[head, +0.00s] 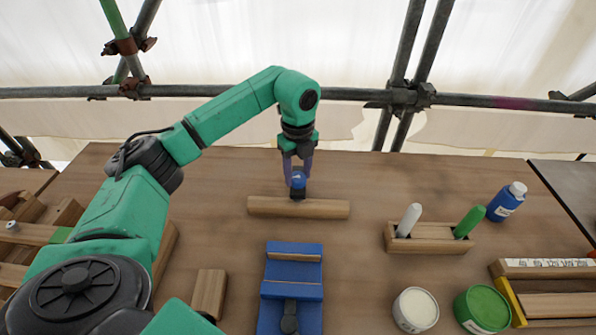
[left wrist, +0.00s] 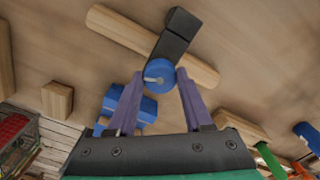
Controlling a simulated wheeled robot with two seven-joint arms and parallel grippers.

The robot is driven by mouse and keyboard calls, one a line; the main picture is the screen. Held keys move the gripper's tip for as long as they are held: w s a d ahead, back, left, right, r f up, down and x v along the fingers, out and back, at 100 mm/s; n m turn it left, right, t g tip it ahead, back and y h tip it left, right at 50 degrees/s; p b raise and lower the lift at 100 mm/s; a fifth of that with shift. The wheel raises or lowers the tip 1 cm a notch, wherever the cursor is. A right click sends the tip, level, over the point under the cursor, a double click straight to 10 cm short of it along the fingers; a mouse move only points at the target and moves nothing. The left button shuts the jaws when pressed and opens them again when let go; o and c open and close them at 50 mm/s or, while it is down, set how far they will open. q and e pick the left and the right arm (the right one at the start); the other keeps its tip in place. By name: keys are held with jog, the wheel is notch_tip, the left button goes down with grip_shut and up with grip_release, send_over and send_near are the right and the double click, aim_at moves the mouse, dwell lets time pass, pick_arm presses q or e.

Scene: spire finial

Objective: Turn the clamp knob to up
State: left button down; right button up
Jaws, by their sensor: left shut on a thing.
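The clamp knob (head: 298,181) is a blue round knob on a black clamp body (head: 298,195) at a wooden bar (head: 322,208), toward the back middle of the table. In the left wrist view the knob (left wrist: 160,75) shows its round face with a short pale mark pointing left. The black clamp body (left wrist: 174,36) lies across the wooden bar (left wrist: 115,27) there. My left gripper (head: 298,172), with purple fingers, reaches down from above and is shut on the knob; its fingers sit on either side of it (left wrist: 161,82). My right gripper is not in view.
A blue fixture (head: 293,249) with a black lever stands in front of the bar. A wooden rack (head: 430,247) with white and green markers, a blue bottle (head: 506,203) and two round pots (head: 415,311) are at right. Wooden pieces lie at left. Scaffold pipes run behind the table.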

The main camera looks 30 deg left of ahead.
pick_arm(q)
jog(key=n, duration=0.7)
jog(key=shift+w+a+r+p, duration=0.1)
jog(key=shift+r+p, duration=0.15)
jog(key=shift+p, duration=0.15)
jog(key=n+p, duration=0.1)
jog(key=n, duration=0.6)
jog(key=shift+c, duration=1.5)
grip_release()
jog(key=shift+f, duration=0.2)
